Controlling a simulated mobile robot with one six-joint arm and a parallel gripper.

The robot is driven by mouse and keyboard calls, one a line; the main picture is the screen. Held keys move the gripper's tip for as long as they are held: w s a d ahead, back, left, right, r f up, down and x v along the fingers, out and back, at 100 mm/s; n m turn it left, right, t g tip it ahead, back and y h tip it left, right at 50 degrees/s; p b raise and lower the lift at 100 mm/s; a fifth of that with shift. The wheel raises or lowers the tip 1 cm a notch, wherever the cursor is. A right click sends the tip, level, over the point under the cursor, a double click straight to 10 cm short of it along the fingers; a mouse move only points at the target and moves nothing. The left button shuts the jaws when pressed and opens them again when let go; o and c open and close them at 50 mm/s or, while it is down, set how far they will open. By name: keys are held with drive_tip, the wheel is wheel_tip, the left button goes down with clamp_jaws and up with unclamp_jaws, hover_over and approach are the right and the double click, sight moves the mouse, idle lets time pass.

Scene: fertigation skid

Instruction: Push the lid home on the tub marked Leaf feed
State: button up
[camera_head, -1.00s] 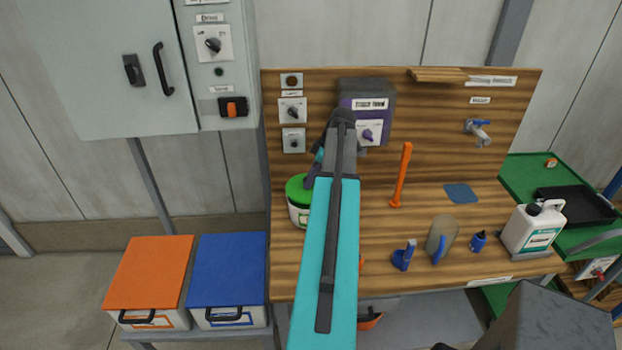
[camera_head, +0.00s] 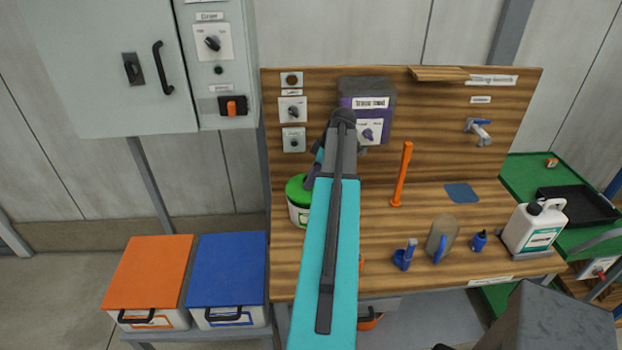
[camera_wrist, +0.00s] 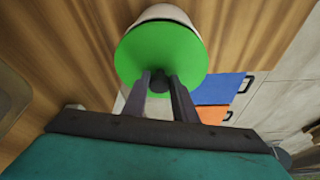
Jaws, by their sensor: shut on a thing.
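The tub (camera_head: 299,214) is white with a green band and stands at the left end of the wooden bench, partly hidden behind my arm. Its green lid (camera_head: 297,188) sits on top. In the wrist view the lid (camera_wrist: 160,52) faces the camera, with the pale tub side (camera_wrist: 166,13) just beyond it. My gripper (camera_wrist: 160,84) is shut on a small dark knob at the lid's near edge as seen there. I cannot tell whether the lid is fully seated, and I cannot read the tub's label.
An orange lever (camera_head: 401,175) stands upright right of my arm. A grey and purple box (camera_head: 368,100) is on the back board behind my arm. Orange and blue lidded boxes (camera_head: 228,268) are at lower left.

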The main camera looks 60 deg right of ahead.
drive_tip(key=shift+f+b, duration=1.1)
drive_tip(key=shift+f, duration=0.1)
idle(1.9)
idle(0.3)
drive_tip(key=o, duration=0.9)
drive_tip(key=shift+r, duration=0.2)
drive_tip(key=shift+r+p, duration=0.95)
drive_tip(key=shift+r, duration=1.05)
drive_tip(key=shift+r, duration=0.1)
drive_tip(key=o, duration=0.6)
drive_tip(key=shift+c, duration=0.2)
